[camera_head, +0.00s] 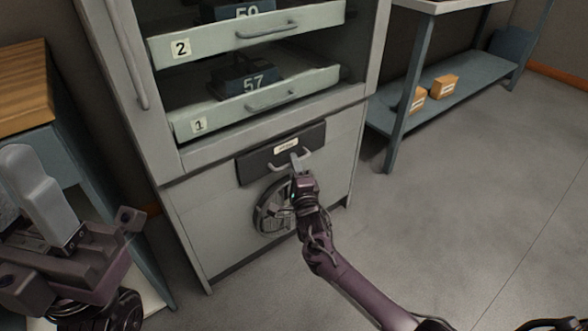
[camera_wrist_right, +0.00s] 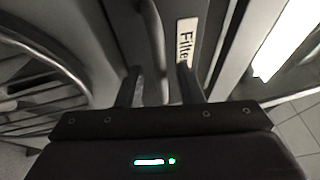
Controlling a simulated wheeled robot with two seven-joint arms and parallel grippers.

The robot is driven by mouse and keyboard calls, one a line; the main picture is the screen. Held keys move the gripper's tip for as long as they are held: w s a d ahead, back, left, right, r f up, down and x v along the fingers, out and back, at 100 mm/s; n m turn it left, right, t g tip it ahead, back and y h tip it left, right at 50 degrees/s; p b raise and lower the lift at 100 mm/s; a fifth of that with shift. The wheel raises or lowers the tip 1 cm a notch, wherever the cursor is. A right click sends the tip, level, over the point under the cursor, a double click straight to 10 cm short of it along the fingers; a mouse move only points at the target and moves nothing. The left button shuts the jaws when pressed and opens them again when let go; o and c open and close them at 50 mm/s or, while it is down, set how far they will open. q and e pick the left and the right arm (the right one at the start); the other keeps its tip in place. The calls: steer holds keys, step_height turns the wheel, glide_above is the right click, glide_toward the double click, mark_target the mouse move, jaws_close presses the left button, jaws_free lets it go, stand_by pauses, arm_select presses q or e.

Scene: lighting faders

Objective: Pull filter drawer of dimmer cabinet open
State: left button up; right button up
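The dimmer cabinet (camera_head: 190,170) stands in the middle of the head view. Its filter drawer (camera_head: 250,168) has a dark front with a small white label and a grey bar handle (camera_head: 278,167). The front looks about level with the cabinet face. My right gripper (camera_head: 300,168) is at the handle's right part. In the right wrist view, its two fingers (camera_wrist_right: 160,82) stand apart, with the handle (camera_wrist_right: 152,40) running between them. Contact with the bar is not clear. My left gripper (camera_head: 85,240) is at the lower left, away from the cabinet; its finger opening is unclear.
A round vent grille (camera_head: 268,207) is below the filter drawer. Numbered drawers, 1 (camera_head: 305,88) and 2 (camera_head: 305,20), are above it. A blue shelf rack (camera_head: 455,100) with small orange boxes stands at the right. A wooden-topped bench (camera_head: 25,85) is at the left. The front floor is clear.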

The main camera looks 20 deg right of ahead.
steer(key=shift+c, duration=0.2)
jaws_close()
steer(key=shift+s, duration=0.1)
